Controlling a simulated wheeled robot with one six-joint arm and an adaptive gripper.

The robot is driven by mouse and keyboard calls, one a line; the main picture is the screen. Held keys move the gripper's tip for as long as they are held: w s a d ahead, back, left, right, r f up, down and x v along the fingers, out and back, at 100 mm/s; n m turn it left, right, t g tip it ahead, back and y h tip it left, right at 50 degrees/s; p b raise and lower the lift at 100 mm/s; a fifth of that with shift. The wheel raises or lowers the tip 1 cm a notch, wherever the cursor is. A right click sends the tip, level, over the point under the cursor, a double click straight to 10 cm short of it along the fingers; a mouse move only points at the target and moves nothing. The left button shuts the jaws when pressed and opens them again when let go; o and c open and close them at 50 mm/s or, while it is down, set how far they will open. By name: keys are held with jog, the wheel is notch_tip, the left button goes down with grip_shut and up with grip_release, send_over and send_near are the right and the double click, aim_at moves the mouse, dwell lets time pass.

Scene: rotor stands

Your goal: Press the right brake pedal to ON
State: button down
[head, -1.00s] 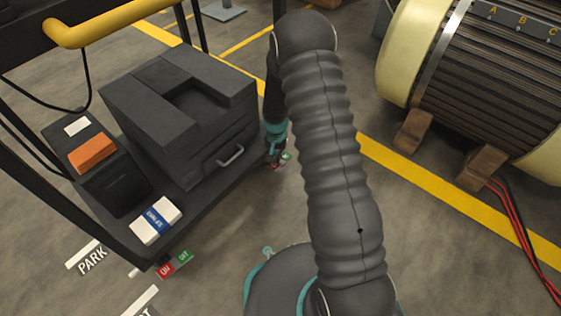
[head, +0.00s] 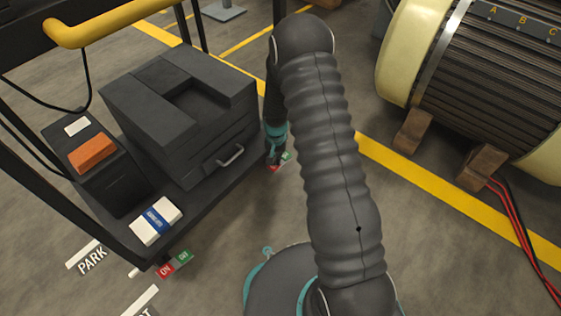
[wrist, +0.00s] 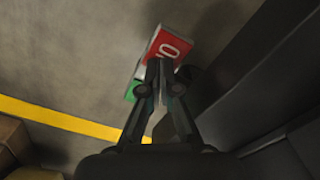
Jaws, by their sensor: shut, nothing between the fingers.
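The right brake pedal (head: 286,156) is a small red and green rocker low beside the cart's corner, partly hidden by my arm in the head view. My gripper (wrist: 160,68) is shut and empty, pointing down. Its fingertips overlap the near edge of the red half in the wrist view and appear to be at its surface; I cannot be sure they touch.
The black cart (head: 205,205) carries a dark block with a handle, an orange item and a white-and-blue box. Another red and green pedal (head: 174,264) is at its front left corner. A large motor (head: 470,90) on wooden chocks stands at right, with red cables (head: 520,232) on the floor.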

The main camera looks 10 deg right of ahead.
jog(key=shift+f, duration=0.15)
jog(key=shift+r+p, duration=1.95)
jog(key=shift+r, duration=1.55)
jog(key=shift+s+n, duration=0.3)
jog(key=shift+s, duration=0.1)
jog(key=s+n+g, duration=0.1)
jog(key=s+g, duration=0.1)
jog(key=s, duration=0.3)
jog(key=s+r+n+t+p, duration=0.1)
jog(key=s+r+t+p, duration=0.1)
jog(key=s+r, duration=0.6)
jog(key=s+r+n+t+p, duration=0.1)
jog(key=s+r, duration=0.7)
jog(key=r, duration=1.5)
jog(key=s+r+n+t+p, duration=0.1)
jog(key=s+r+t+p, duration=0.2)
jog(key=s+r, duration=0.5)
notch_tip(320, 180, up, 8)
jog(key=shift+s+r+t+p, duration=0.1)
jog(key=shift+s+t+p, duration=0.3)
jog(key=shift+t, duration=0.4)
